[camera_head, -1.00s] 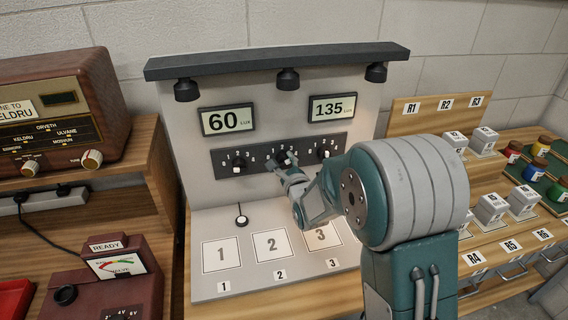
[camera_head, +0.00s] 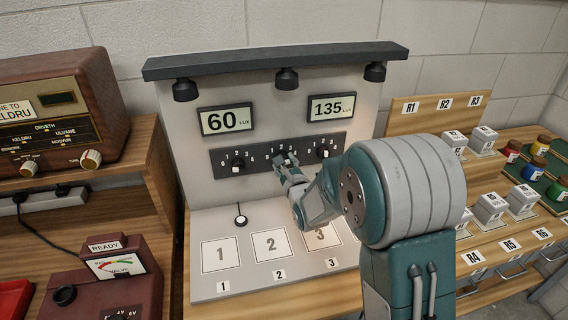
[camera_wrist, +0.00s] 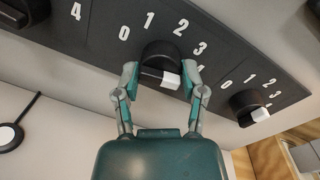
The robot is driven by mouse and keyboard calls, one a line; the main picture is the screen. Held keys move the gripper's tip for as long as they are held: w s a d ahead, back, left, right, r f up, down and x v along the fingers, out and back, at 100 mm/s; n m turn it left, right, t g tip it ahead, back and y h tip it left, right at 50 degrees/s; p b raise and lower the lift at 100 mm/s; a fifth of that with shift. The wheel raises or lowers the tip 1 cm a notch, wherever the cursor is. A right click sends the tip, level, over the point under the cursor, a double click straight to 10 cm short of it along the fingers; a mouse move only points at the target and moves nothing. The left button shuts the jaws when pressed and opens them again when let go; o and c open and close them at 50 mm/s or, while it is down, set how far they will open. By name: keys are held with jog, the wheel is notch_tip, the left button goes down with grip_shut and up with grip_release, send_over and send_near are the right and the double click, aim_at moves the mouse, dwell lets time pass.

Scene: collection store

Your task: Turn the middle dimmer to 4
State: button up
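The middle dimmer (camera_wrist: 158,55) is a round black knob with a white pointer block (camera_wrist: 171,80) on the dark dimmer panel (camera_wrist: 115,48). In the wrist view the pointer faces lower right, past 3; the 4 is partly hidden by a finger. My gripper (camera_wrist: 162,74) has one finger on each side of the knob, the right one close to the pointer. Narrow gaps seem to show, so it looks open around the knob; contact is hard to tell. In the head view my gripper (camera_head: 287,160) covers most of the middle dimmer.
The left dimmer (camera_head: 238,164) and right dimmer (camera_head: 323,151) flank it closely. The displays above read 60 lux (camera_head: 227,119) and 135 lux (camera_head: 332,107). Numbered white squares (camera_head: 272,244) lie clear on the base.

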jog(key=shift+o, duration=1.4)
jog(key=shift+f, duration=0.25)
jog(key=shift+r, duration=0.1)
jog(key=shift+r, duration=0.1)
jog(key=shift+s, duration=0.1)
jog(key=v, duration=1.1)
jog(key=shift+s, duration=0.35)
